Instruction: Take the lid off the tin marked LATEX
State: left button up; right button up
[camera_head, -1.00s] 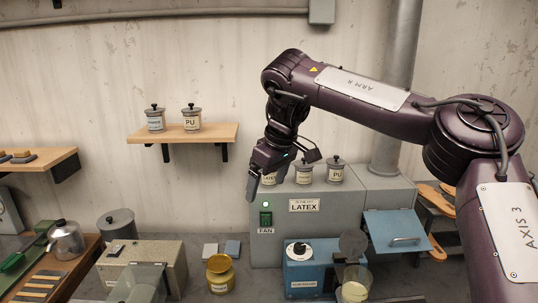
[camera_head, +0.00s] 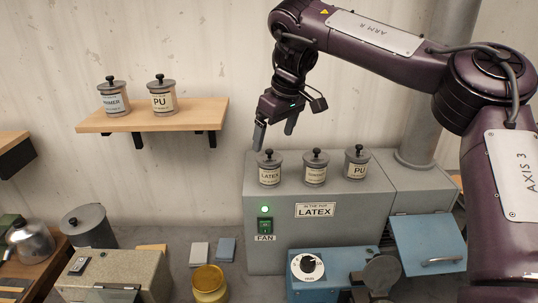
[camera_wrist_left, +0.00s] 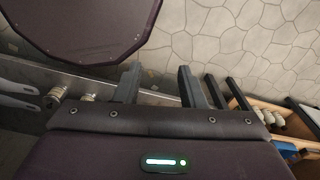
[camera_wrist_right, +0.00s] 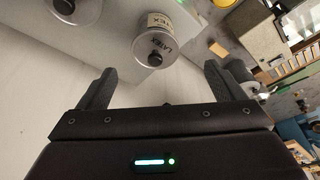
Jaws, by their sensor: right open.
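The tin marked LATEX (camera_head: 270,176) stands upright at the left end of a row of three tins on the grey fan box. Its grey lid (camera_head: 269,161) with a black knob is on it. My right gripper (camera_head: 274,130) is open and empty, just above the lid, with its fingers pointing down and a gap to the knob. In the right wrist view, the LATEX tin (camera_wrist_right: 157,30) shows beyond the open fingers, its lid toward the camera. My left gripper (camera_wrist_left: 158,85) is open and empty in the left wrist view, away from the tins.
A SUNDRY-like labelled tin (camera_head: 315,172) and a PU tin (camera_head: 357,170) stand right of it. The grey box (camera_head: 355,207) has a LATEX sign and a lit FAN switch. A wall shelf (camera_head: 205,112) holds two more lidded tins. A yellow jar (camera_head: 209,285) stands below.

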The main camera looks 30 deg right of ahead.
aim_at(271, 150)
jog(key=shift+w+f, duration=0.15)
jog(key=shift+f, duration=0.3)
jog(key=x, duration=0.4)
jog(key=shift+w+d+f+p, duration=0.2)
jog(key=shift+w+f+p, duration=0.2)
jog(key=shift+w, duration=0.1)
jog(key=shift+s+r, duration=0.1)
jog(key=shift+s, duration=0.05)
jog(key=shift+c, duration=1.2)
jog(key=c, duration=0.7)
pick_arm(q)
jog(key=shift+w+d+r, duration=0.2)
jog(key=shift+w+r, duration=0.05)
jog(key=shift+w, duration=0.2)
jog(key=shift+w+d+r, duration=0.2)
jog(key=shift+w+r, duration=0.05)
jog(key=shift+w, duration=0.15)
pick_arm(e)
jog(key=shift+c, duration=0.5)
pick_arm(q)
jog(key=shift+w, duration=0.2)
pick_arm(e)
jog(key=shift+r, duration=0.1)
